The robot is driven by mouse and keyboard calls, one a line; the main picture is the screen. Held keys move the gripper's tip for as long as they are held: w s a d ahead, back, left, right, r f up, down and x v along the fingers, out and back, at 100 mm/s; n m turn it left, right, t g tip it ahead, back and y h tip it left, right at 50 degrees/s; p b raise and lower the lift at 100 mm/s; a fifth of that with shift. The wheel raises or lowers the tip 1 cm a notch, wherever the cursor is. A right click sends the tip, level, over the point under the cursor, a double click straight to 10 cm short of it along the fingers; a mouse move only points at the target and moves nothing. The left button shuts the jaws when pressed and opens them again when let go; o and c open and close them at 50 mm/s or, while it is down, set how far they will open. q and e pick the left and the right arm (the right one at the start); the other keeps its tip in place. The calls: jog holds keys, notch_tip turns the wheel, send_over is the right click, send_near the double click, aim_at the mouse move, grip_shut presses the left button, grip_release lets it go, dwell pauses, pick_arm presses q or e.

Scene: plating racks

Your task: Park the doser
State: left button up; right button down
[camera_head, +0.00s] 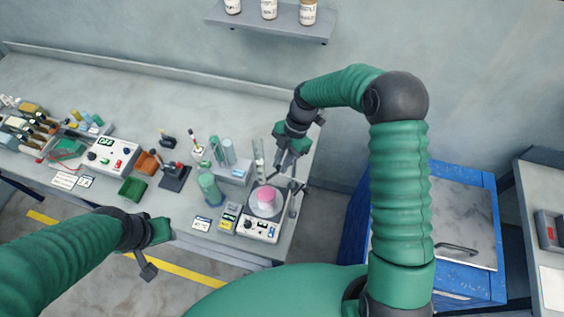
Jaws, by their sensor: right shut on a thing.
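My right gripper (288,163) reaches down over the right end of the bench, beside and slightly behind a stirrer-like device (259,231). It is shut on a slim thing, which I take to be the doser; its shape is mostly hidden by the dark fingers. A vessel with pink contents (266,198) stands on the device's round plate, just in front of and left of the gripper. My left gripper (150,255) hangs in front of the bench's front edge, away from the objects; its finger opening does not show clearly.
Clear cylinders (228,152), a green cylinder (208,187) and a dark stand (174,177) are left of the device. A white control box (108,156) and racks fill the bench's left. A shelf with bottles (270,25) hangs above. A blue-framed cabinet (465,215) stands right.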

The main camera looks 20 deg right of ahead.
jog(key=w+m+t+b, duration=0.1)
jog(key=w+m+b, duration=0.1)
jog(key=m, duration=0.2)
jog(key=w+m+t+b, duration=0.1)
jog(key=m+t+b, duration=0.1)
jog(key=m, duration=0.1)
jog(key=w+m+t+b, duration=0.1)
jog(key=w+m+b, duration=0.1)
jog(key=m, duration=0.2)
jog(key=shift+w+d+r+m+t+b, duration=0.3)
jog(key=shift+r, duration=0.05)
dwell(0.4)
jog(key=c, duration=1.5)
grip_release()
jog(key=shift+o, duration=0.8)
jog(key=shift+f, duration=0.2)
